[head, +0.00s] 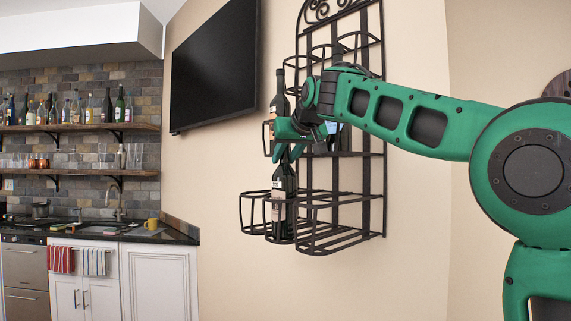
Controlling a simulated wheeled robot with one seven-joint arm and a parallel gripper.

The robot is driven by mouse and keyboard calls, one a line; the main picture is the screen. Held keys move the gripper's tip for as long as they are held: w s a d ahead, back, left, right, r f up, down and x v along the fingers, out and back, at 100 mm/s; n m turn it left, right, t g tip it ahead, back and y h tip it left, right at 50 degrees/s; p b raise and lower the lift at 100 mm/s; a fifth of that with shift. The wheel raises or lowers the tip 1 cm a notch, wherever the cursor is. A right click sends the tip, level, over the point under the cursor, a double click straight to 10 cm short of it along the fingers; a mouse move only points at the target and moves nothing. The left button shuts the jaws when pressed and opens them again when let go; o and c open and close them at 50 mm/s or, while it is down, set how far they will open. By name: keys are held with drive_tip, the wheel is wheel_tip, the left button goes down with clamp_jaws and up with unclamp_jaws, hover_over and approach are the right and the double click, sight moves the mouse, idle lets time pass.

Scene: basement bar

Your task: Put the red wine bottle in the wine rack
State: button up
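The black metal wine rack (384,200) hangs on the beige wall, with ring-shaped holders at several levels. A dark wine bottle (283,182) with a pale label stands upright in a lower front holder at the rack's left. My gripper (287,153) points down at the top of this bottle, its green fingers around or beside the neck. I cannot tell whether they grip it. Another dark bottle (280,96) stands upright higher up, partly hidden behind my gripper. Part of a further bottle (336,138) shows behind my arm. Which one is the red wine is unclear.
Lower rack holders (325,238) to the right of the bottle look empty. A black television (214,66) hangs left of the rack. At the far left, shelves (80,127) hold several bottles and glasses above a dark counter (160,234).

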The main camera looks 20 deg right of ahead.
drive_tip(key=v, duration=1.1)
drive_tip(key=shift+w, duration=0.1)
